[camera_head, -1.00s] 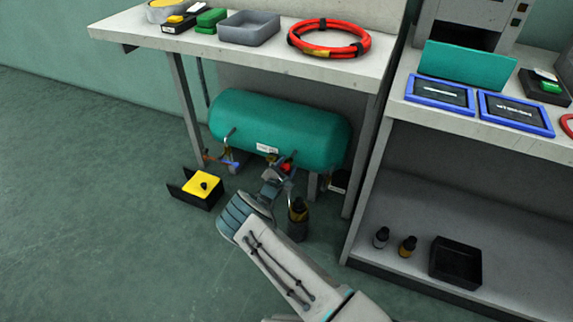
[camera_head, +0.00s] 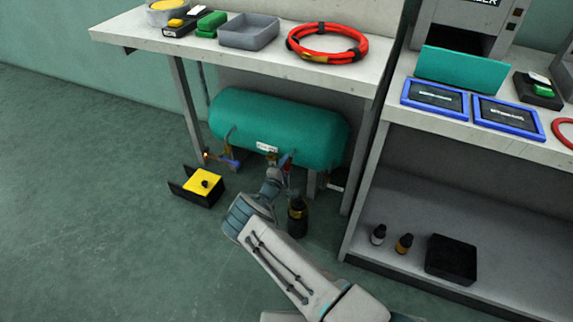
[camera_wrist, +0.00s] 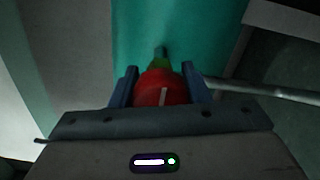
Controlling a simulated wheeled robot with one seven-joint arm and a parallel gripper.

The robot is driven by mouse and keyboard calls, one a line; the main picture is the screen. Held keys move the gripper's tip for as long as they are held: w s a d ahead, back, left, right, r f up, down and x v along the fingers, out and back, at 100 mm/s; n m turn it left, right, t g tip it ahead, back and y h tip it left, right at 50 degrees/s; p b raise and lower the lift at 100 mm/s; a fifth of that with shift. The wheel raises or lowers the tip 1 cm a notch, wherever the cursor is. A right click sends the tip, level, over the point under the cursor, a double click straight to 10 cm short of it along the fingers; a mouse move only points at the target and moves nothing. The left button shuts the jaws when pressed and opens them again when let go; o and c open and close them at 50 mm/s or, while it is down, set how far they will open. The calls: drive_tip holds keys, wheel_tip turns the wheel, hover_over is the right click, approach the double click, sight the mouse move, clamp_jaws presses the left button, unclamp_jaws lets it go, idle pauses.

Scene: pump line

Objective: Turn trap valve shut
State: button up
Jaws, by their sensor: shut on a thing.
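The trap valve's red knob (camera_wrist: 160,88) is between my gripper's (camera_wrist: 160,85) two fingers in the wrist view, with a pale line on its face. The fingers are shut on it from both sides. A greenish fitting (camera_wrist: 160,62) shows just beyond the knob, against the teal tank. In the head view my gripper (camera_head: 277,168) is under the teal tank (camera_head: 278,125), and my wrist hides most of the knob.
A blue-handled valve (camera_head: 222,160) is left of my gripper. A dark bottle (camera_head: 298,215) stands close right of my wrist. The bench (camera_head: 270,62) is overhead.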

drive_tip(key=shift+a+f, duration=0.1)
drive_tip(key=shift+a, duration=0.05)
idle(0.3)
drive_tip(key=o, duration=1)
drive_tip(key=shift+c, duration=0.2)
drive_tip(key=p+v, duration=0.4)
drive_tip(key=v, duration=1)
